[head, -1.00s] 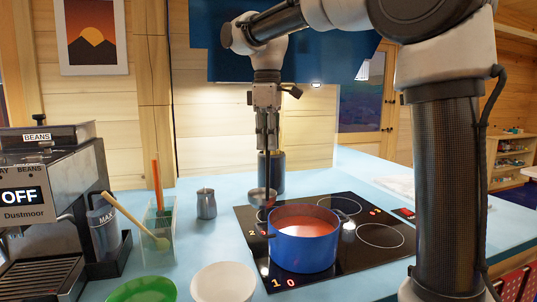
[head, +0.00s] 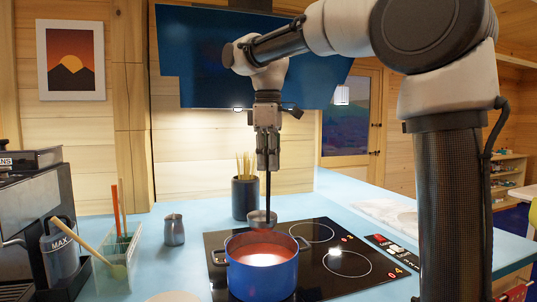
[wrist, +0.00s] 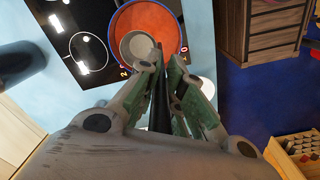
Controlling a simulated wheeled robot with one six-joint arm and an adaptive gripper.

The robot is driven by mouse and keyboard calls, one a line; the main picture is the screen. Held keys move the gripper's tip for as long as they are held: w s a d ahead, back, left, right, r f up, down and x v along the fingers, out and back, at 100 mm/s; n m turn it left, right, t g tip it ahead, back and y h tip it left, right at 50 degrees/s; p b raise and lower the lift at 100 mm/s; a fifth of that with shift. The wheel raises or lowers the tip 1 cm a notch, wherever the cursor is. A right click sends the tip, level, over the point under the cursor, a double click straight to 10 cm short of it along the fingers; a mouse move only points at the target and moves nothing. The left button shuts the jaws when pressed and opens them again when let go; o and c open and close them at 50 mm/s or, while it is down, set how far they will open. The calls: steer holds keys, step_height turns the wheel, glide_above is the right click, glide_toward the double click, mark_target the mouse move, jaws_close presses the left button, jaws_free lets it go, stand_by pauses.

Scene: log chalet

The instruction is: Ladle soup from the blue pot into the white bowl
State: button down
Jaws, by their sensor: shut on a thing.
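My gripper (head: 267,148) is shut on the dark handle of the ladle (head: 262,217), which hangs down with its grey cup low. In the head view the cup shows at the far rim of the blue pot (head: 262,278). In the wrist view the ladle cup (wrist: 138,45) overlaps the orange-red soup in the pot (wrist: 165,18); its exact height is unclear. The pot of soup stands on the black cooktop. A pale rim at the bottom edge of the head view looks like the white bowl (head: 172,297), mostly cut off.
A metal pitcher (head: 173,230), a clear utensil holder (head: 117,268) and the coffee machine (head: 25,215) stand left. A dark cup of sticks (head: 245,197) stands behind. The blue hood (head: 215,75) hangs above the counter.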

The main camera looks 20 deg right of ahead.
mark_target(268, 226)
step_height(268, 226, down, 16)
steer(key=shift+r, duration=0.15)
stand_by(0.7)
stand_by(0.9)
step_height(268, 226, up, 12)
stand_by(1.3)
stand_by(0.6)
steer(key=shift+r, duration=2)
steer(key=shift+a, duration=0.15)
